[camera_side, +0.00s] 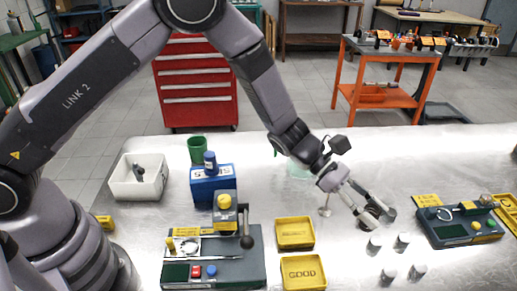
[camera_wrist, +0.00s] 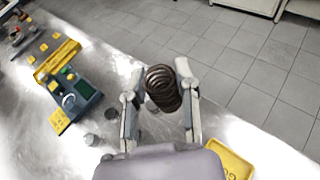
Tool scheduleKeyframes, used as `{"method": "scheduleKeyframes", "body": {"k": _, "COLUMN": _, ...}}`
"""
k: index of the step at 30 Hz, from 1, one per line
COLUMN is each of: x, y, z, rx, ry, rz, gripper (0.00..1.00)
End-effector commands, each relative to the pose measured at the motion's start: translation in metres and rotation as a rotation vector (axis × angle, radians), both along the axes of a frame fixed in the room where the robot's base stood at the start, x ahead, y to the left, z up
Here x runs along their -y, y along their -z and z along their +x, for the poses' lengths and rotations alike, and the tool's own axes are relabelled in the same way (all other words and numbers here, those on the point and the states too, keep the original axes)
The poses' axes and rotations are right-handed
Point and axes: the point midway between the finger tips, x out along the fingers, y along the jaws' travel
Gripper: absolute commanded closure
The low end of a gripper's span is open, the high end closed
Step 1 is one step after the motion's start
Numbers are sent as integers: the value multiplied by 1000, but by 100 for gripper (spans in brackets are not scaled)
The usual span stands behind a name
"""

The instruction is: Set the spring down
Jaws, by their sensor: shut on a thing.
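The spring (camera_wrist: 163,88) is a dark brown coil between the two fingers of my gripper (camera_wrist: 161,72) in the wrist view. My gripper is shut on it, with a finger on either side. In the side view, my gripper (camera_side: 377,214) points down toward the right part of the metal table (camera_side: 330,160). The spring (camera_side: 374,211) shows there as a small dark shape between the fingertips, low over the table. I cannot tell whether it touches the surface.
Several small grey cylinders (camera_side: 374,245) stand just in front of my gripper. A yellow tray (camera_side: 296,245) and a yellow GOOD tray (camera_side: 303,284) lie to the left. A device with green and yellow buttons (camera_side: 447,236) sits to the right. A press (camera_side: 225,268) stands further left.

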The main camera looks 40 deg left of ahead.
Motion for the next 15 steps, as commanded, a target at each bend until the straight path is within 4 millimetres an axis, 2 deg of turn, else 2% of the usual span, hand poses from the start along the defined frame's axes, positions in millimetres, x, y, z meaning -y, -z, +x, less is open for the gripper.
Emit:
{"method": "scheduleKeyframes", "body": {"k": 8, "x": -60, "y": 5, "z": 33, "rx": -9, "ry": -123, "rz": 0, "gripper": 100}}
{"method": "scheduleKeyframes", "body": {"k": 11, "x": -94, "y": 7, "z": 47, "rx": -11, "ry": -193, "rz": -2, "gripper": 100}}
{"method": "scheduleKeyframes", "body": {"k": 14, "x": -139, "y": 8, "z": 62, "rx": -14, "ry": -281, "rz": -5, "gripper": 100}}
{"method": "scheduleKeyframes", "body": {"k": 15, "x": -160, "y": 9, "z": 67, "rx": -14, "ry": -324, "rz": -6, "gripper": 100}}
